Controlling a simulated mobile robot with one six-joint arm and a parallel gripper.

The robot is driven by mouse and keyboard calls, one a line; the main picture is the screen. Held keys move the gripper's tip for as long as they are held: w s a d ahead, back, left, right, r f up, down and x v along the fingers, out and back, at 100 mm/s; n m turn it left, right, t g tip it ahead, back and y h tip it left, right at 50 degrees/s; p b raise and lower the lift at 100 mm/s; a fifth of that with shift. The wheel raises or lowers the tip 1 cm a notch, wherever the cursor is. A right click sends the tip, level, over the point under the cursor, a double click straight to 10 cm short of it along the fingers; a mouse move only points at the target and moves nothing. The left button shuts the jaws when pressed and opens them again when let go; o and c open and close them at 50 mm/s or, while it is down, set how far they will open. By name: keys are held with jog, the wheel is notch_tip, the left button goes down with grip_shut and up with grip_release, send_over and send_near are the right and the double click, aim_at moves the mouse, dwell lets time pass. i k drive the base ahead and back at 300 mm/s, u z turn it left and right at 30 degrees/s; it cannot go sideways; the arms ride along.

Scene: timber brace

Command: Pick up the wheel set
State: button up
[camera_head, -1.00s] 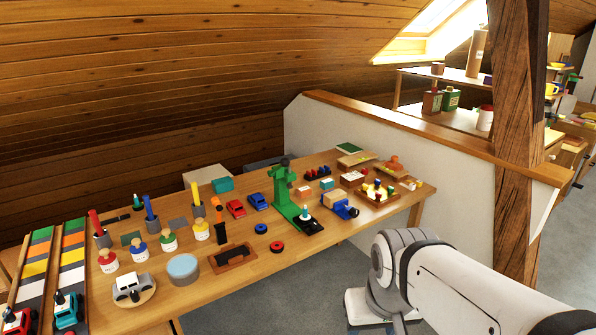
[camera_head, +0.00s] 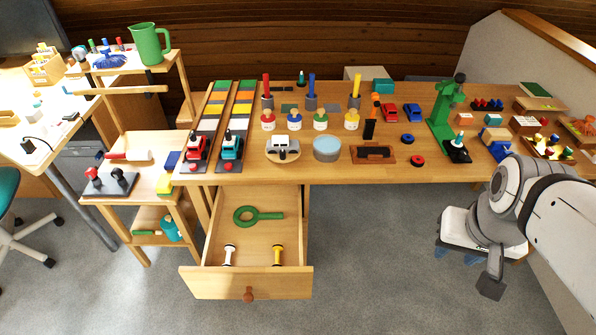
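An open drawer (camera_head: 247,282) under the workbench holds two small spool-like pieces with a round end at each side. I cannot tell for sure which of these is the wheel set. My arm is at the right, in front of the bench. Its dark end (camera_head: 490,287) hangs well right of the drawer, and no fingers can be made out.
A green ring with a handle (camera_head: 258,215) lies farther back in the drawer. A low side table (camera_head: 128,183) stands left of the drawer. The floor before the drawer is clear.

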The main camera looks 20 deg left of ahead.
aim_at(277, 248)
jog(key=u, duration=0.5)
jog(key=k, duration=0.85)
jog(key=u, duration=0.6)
jog(key=i, duration=1)
jog(key=u, duration=0.05)
jog(key=k, duration=0.4)
jog(key=z, duration=0.05)
